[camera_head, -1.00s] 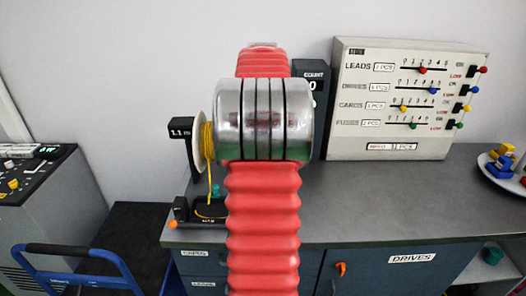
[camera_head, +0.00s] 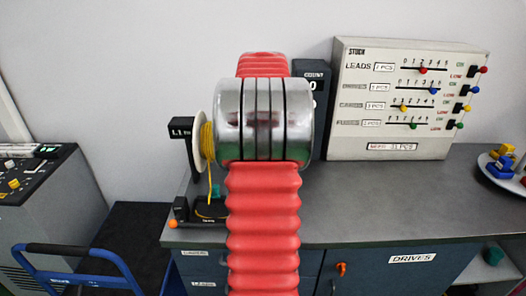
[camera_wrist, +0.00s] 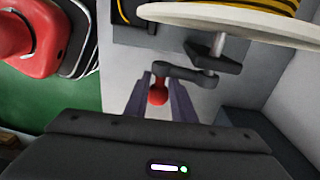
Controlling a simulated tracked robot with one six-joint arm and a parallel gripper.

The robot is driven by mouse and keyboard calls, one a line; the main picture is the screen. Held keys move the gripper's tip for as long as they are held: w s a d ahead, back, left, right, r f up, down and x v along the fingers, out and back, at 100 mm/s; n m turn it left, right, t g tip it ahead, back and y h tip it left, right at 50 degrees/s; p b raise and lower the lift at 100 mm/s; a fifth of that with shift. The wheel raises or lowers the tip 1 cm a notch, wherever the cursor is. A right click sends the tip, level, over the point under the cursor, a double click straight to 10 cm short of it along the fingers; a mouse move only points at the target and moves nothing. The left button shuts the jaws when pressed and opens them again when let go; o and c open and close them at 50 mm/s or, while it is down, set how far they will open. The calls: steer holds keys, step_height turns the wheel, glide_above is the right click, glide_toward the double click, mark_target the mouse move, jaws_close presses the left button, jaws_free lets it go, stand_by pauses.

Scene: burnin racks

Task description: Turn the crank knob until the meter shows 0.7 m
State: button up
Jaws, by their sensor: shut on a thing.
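The meter (camera_head: 181,130) is a black display left of the reel and seems to read 1.1 m. In the head view my red arm hides the knob and the gripper.
A cream stock panel (camera_head: 395,100) with coloured sliders stands at the back of the grey bench (camera_head: 400,205). A dark counter box (camera_head: 311,85) is partly behind my arm. A plate with coloured parts (camera_head: 505,172) is at the right. A blue-handled cart (camera_head: 75,250) stands at the lower left.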

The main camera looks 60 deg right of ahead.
steer(key=shift+c, duration=1.4)
steer(key=shift+d, duration=0.1)
steer(key=shift+w+d+f, duration=0.1)
steer(key=shift+d+f, duration=0.15)
steer(key=shift+f, duration=0.4)
steer(key=shift+w+d+f, duration=0.1)
steer(key=shift+d+f, duration=0.15)
steer(key=shift+f, duration=0.4)
steer(key=shift+f, duration=0.15)
steer(key=shift+w+d+f, duration=0.35)
steer(key=shift+d+f, duration=0.5)
